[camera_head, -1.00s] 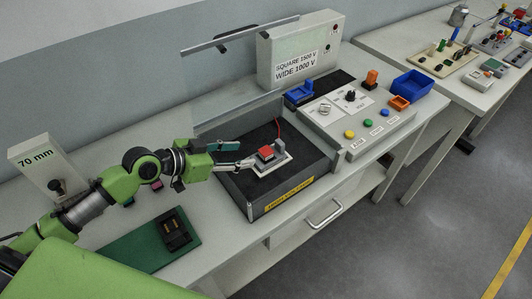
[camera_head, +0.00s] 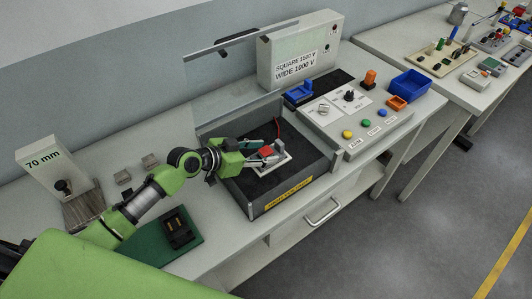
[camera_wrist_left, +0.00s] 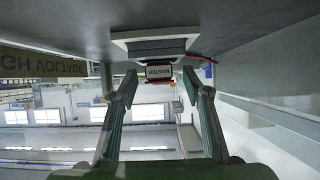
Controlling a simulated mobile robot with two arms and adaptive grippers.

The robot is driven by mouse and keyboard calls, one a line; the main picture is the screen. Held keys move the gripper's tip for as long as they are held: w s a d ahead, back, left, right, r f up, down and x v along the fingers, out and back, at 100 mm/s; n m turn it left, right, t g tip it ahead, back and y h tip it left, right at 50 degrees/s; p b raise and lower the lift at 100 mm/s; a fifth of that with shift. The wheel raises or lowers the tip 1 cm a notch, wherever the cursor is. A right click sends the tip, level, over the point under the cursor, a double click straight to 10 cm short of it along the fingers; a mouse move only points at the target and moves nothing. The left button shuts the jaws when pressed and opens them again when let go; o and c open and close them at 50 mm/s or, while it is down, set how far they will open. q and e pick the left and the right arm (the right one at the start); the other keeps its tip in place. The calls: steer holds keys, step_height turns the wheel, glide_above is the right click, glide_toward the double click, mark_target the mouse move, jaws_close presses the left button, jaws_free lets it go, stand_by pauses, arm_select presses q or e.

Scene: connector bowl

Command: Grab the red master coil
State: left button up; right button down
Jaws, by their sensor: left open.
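The red master coil (camera_head: 267,151) sits on a light grey mount (camera_head: 280,160) inside the dark open-topped box marked with a yellow high-voltage label (camera_head: 288,194). A red wire rises behind it. My left gripper (camera_head: 256,153) reaches in from the left, open, with its fingers at the coil. In the left wrist view the coil (camera_wrist_left: 159,72) shows its MASTER label, with one open finger on each side and gaps visible. The left gripper (camera_wrist_left: 160,82) holds nothing. My right gripper is not in view.
The box has raised walls, and a clear panel (camera_head: 235,75) stands behind it. A control panel (camera_head: 345,125) with buttons and a blue bin (camera_head: 411,83) are to the right. A green board (camera_head: 165,240) with a black socket and a 70 mm block (camera_head: 52,168) are at left.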

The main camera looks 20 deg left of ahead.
arm_select(q)
steer(key=c, duration=1.2)
steer(key=shift+r, duration=0.15)
